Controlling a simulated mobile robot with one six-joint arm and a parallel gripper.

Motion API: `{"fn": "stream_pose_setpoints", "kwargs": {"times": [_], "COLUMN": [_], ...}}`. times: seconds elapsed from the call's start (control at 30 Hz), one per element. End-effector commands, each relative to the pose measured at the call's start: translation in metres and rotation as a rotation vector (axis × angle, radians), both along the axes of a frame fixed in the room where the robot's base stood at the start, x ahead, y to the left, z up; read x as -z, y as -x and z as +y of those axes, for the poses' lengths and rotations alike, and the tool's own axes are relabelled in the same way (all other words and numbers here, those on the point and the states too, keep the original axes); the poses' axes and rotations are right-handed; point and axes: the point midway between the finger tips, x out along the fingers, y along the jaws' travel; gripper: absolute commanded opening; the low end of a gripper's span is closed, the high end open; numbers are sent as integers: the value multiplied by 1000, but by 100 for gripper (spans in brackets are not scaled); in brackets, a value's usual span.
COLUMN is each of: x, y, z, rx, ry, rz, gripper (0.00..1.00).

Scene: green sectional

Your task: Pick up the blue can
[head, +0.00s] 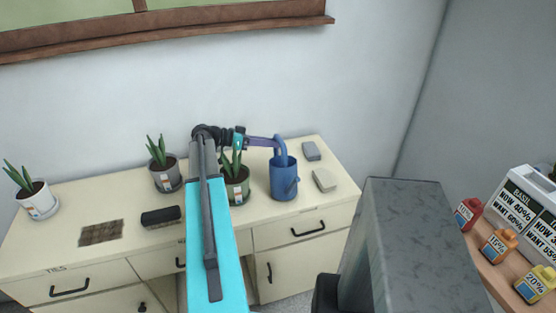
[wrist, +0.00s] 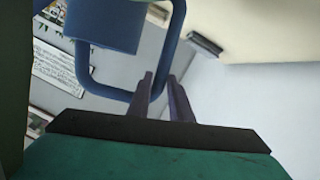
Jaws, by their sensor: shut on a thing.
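The blue can (head: 284,180) is a watering-can shape with a looped handle, upright at the right part of the cream dresser (head: 210,218). I cannot tell whether its base touches the top. My gripper (head: 276,142) reaches in from the left at the upper loop of the can. In the wrist view the two dark fingers (wrist: 159,82) are closed at the blue tube of the handle, with the can's body (wrist: 102,24) at the top left. The exact contact is partly hidden by the fingers.
A potted plant (head: 236,186) stands just left of the can, partly behind my arm. A grey block (head: 312,151) and a beige block (head: 324,180) lie to its right. More potted plants (head: 165,173), a black object (head: 160,216) and a brown mat (head: 101,233) are further left.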

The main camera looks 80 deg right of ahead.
Motion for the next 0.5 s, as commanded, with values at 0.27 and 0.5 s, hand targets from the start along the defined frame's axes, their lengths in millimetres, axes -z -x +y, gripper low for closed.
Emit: {"fn": "stream_pose_setpoints", "kwargs": {"times": [0.27,0.5], "x": [-9,-30], "y": [0,0], "z": [0,0], "rx": [-1,0], "ry": [1,3], "rz": [2,1], "gripper": [0,0]}}
